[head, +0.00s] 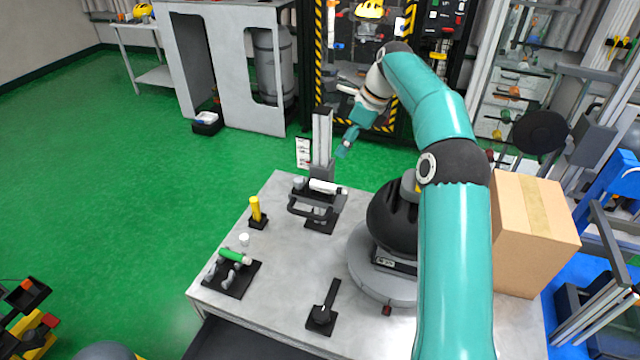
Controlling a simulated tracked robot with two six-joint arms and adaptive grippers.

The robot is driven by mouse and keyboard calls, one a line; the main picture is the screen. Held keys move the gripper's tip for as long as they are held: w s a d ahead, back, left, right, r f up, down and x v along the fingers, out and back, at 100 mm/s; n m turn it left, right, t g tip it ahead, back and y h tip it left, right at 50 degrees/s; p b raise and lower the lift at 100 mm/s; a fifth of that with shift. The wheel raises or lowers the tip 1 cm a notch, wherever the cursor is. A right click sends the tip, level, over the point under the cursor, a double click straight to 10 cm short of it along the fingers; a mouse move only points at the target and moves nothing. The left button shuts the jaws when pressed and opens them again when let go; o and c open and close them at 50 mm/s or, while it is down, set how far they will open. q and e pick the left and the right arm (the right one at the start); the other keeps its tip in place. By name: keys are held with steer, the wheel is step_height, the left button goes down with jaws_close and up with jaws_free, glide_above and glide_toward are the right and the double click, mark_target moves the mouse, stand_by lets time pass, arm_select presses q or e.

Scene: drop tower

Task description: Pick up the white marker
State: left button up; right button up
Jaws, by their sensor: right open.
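A white cylinder (327,186), which looks like the white marker, lies across the top of a black holder (320,214) near the back of the grey table. My right gripper (346,146) hangs beyond and above it, slightly to the right, beside a grey upright post (322,140). The gripper is open, points down and does not touch the marker; it looks small, and nothing shows between its fingers. My left gripper is not in view.
On the table (281,283) are a yellow cylinder (255,208) on a black base, a small white piece (244,239), a green cylinder (235,256) on a black stand and a black knob-like part (321,315). A cardboard box (535,230) stands right. Green floor lies open left.

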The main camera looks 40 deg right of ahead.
glide_above(327, 184)
steer(key=s+d, duration=0.1)
steer(key=s, duration=0.1)
step_height(327, 184, down, 9)
steer(key=shift+w+d+f, duration=0.1)
steer(key=shift+d, duration=0.05)
steer(key=p+x, duration=0.2)
steer(key=x, duration=0.3)
steer(key=shift+f, duration=0.3)
jaws_close()
steer(key=shift+r, duration=0.1)
